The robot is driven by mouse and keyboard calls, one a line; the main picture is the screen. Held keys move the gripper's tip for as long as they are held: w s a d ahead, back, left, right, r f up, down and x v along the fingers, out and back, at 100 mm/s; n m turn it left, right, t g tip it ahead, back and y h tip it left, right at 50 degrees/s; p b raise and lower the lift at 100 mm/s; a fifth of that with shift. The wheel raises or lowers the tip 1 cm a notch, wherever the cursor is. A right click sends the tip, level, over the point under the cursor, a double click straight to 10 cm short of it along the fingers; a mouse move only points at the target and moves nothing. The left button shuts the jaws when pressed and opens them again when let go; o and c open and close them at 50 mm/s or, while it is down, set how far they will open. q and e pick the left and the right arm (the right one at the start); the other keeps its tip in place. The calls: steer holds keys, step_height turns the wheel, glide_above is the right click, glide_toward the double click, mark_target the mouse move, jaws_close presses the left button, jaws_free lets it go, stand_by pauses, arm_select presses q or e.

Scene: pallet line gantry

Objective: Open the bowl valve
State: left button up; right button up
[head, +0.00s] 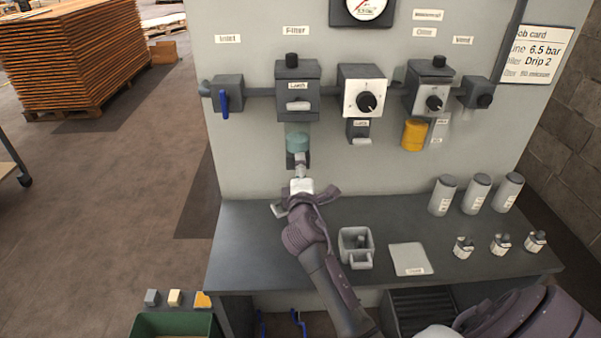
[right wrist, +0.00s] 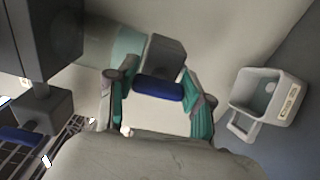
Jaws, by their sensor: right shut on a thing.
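The filter (head: 297,90) is a dark housing on the grey panel. Below it hangs a teal translucent bowl (head: 298,141), which also shows in the right wrist view (right wrist: 120,45). The bowl valve is a dark block (right wrist: 167,55) at the bowl's end with a blue handle (right wrist: 158,89). My right gripper (head: 300,168) is at the valve under the bowl. In the right wrist view its fingers (right wrist: 157,93) are shut on the blue handle, one on each side. The gripper hides most of the valve in the head view. My left gripper is not in view.
The inlet valve (head: 229,94), regulator (head: 362,91) and oiler (head: 431,88) sit on the same panel. On the bench (head: 260,240) stand a grey cup (head: 355,255), a pale square plate (head: 410,259), bottles (head: 441,196) and small parts. A green bin (head: 172,324) is at lower left.

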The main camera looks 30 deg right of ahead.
steer(key=shift+f+m, duration=0.1)
steer(key=shift+m, duration=0.2)
steer(key=o, duration=1.2)
steer(key=v, duration=1.2)
steer(key=shift+s, duration=0.1)
